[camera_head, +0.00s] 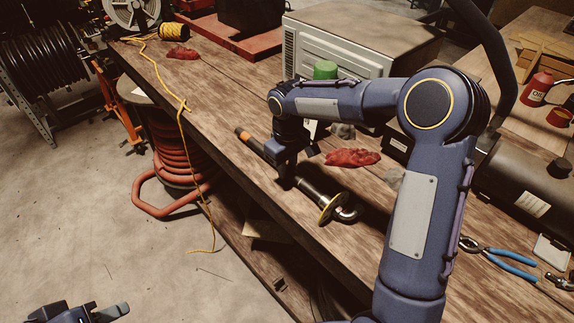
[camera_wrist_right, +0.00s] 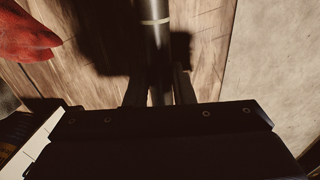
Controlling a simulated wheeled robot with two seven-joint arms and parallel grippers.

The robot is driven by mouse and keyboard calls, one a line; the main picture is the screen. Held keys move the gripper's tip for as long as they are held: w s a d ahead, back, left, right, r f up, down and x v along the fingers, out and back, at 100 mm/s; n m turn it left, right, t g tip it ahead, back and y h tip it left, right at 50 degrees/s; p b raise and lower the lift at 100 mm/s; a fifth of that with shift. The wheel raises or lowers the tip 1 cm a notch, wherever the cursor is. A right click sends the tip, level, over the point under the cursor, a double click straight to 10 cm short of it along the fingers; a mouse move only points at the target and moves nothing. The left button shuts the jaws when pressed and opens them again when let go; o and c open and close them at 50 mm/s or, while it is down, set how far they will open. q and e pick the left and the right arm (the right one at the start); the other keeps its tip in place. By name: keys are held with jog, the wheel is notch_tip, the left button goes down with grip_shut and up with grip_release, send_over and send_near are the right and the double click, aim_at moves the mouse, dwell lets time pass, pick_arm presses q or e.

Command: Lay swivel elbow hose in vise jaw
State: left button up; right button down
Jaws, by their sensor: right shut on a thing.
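The swivel elbow hose (camera_head: 313,191) is a dark tube along the front of the wooden workbench. It has an orange band at its far left end and a yellow flange with a shiny bent elbow at its near right end. My right gripper (camera_head: 287,173) reaches down and is shut on the hose near its middle. In the right wrist view the hose (camera_wrist_right: 157,40), with a pale ring, runs between the fingers. I cannot tell whether it touches the bench. My left gripper (camera_head: 100,312) is at the bottom left, partly cut off, away from the bench. I cannot make out a vise jaw.
Red rags (camera_head: 352,157) lie beside my right gripper. Blue-handled pliers (camera_head: 505,262) and a dark cylindrical machine (camera_head: 525,175) are at the right. A grey boxy machine (camera_head: 345,45) stands behind. A yellow cord (camera_head: 160,80) crosses the bench's left part and hangs down.

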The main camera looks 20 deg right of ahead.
jog(key=shift+f, duration=0.2)
jog(key=c, duration=1.2)
grip_release()
jog(key=shift+c, duration=0.2)
jog(key=shift+r, duration=0.1)
